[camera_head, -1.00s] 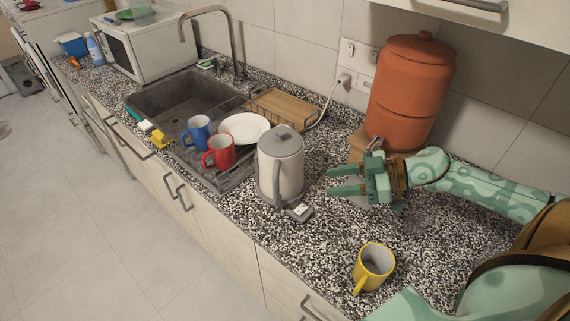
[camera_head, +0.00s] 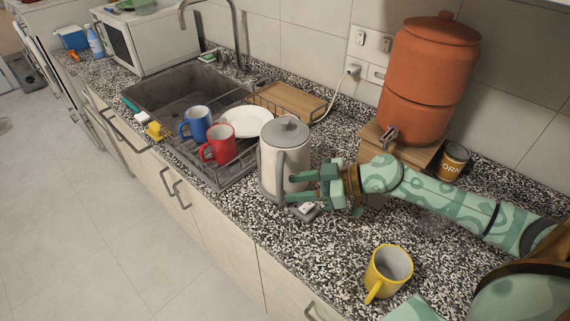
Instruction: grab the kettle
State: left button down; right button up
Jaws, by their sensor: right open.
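The kettle (camera_head: 293,160) is white with a grey lid and grey handle, standing upright on its grey base on the speckled counter. It is just right of the dish rack. My right gripper (camera_head: 294,187) is open, with its green fingers pointing left at the kettle's lower right side and overlapping it in the picture. The fingers lie near the lower end of the handle, and I cannot tell whether they touch it. My left gripper is not in view.
A yellow mug (camera_head: 388,272) stands on the counter in front of my right arm. A terracotta water dispenser (camera_head: 428,80) on a wooden stand and a corn can (camera_head: 453,162) are behind the arm. The dish rack (camera_head: 228,178) holds a red mug (camera_head: 219,145), a blue mug (camera_head: 196,124) and a white plate (camera_head: 247,121).

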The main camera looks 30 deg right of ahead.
aim_at(279, 189)
jog(key=b+x, duration=0.1)
jog(key=x, duration=0.4)
jog(key=shift+w+f, duration=0.2)
jog(key=shift+w, duration=0.05)
jog(key=shift+s, duration=0.1)
grip_shut()
dwell(0.9)
jog(key=shift+d+r, duration=0.1)
jog(key=shift+r, duration=0.05)
